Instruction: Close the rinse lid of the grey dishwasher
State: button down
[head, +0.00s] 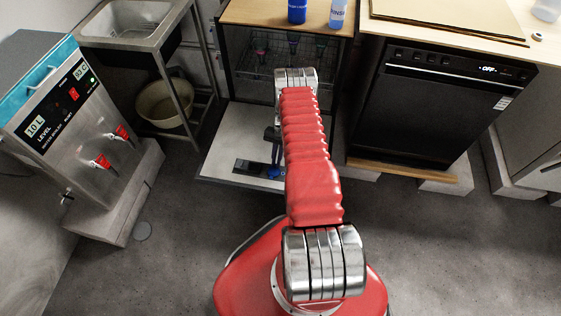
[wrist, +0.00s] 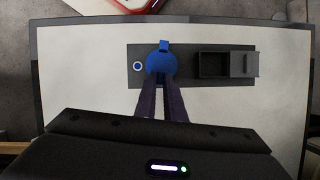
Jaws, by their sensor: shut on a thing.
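The dishwasher's door (head: 225,150) hangs open and lies flat, its pale inner face up. A dark dispenser panel on it shows in the wrist view (wrist: 192,80). The round blue rinse lid (wrist: 162,62) sits at the panel's left part, with a small tab at its far edge. My gripper (wrist: 164,84) comes from the near side, its two dark fingers close together and shut on the lid's near part. The fingers hide that part, and I cannot tell whether the lid is flat or tilted. In the head view my arm hides much of this.
A small blue-ringed spot (wrist: 138,67) lies left of the lid, an open square compartment (wrist: 213,64) right of it. A black closed dishwasher (head: 430,105) stands right, a steel water boiler (head: 85,130) left. Bottles (head: 297,10) stand on the wooden top. Floor in front is clear.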

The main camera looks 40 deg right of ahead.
jog(key=shift+w+a+n+h, duration=0.25)
jog(key=shift+w+n, duration=0.35)
jog(key=shift+n, duration=0.3)
jog(key=c, duration=1.8)
grip_release()
jog(key=shift+c, duration=0.2)
jog(key=shift+r+g, duration=0.1)
jog(key=shift+g, duration=0.2)
jog(key=v, duration=1.3)
jog(key=shift+r, duration=0.25)
jog(key=shift+d, duration=0.1)
